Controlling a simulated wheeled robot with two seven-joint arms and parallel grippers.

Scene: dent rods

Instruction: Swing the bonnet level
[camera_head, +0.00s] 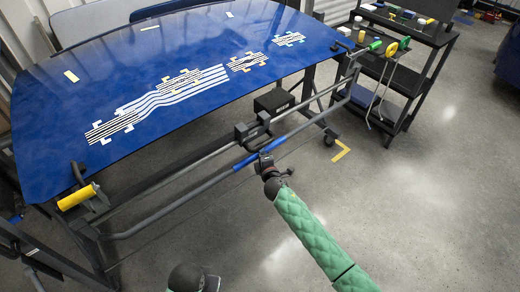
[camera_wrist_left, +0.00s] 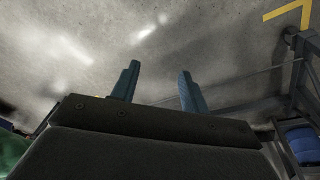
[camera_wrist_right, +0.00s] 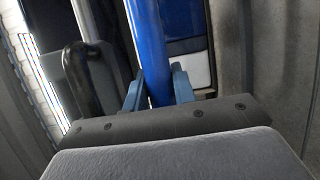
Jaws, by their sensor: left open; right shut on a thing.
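The bonnet (camera_head: 190,75) is a large glossy blue panel on a dark metal stand, with striped marker strips and small yellow and white tape pieces on top. Its exact tilt is hard to tell. A grey bar (camera_head: 180,207) runs along the stand's near side and carries a blue sleeve (camera_head: 245,162). My right gripper (camera_head: 264,163) is shut on this blue sleeve, which passes between its fingers in the right wrist view (camera_wrist_right: 152,45). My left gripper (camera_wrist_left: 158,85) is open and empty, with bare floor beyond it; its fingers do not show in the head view.
A yellow roller-like piece (camera_head: 77,197) sits at the stand's near left corner. A black cart (camera_head: 400,75) with tools and tape rolls stands at the right, close to the bonnet's right end. The concrete floor (camera_head: 430,200) at the right front is clear.

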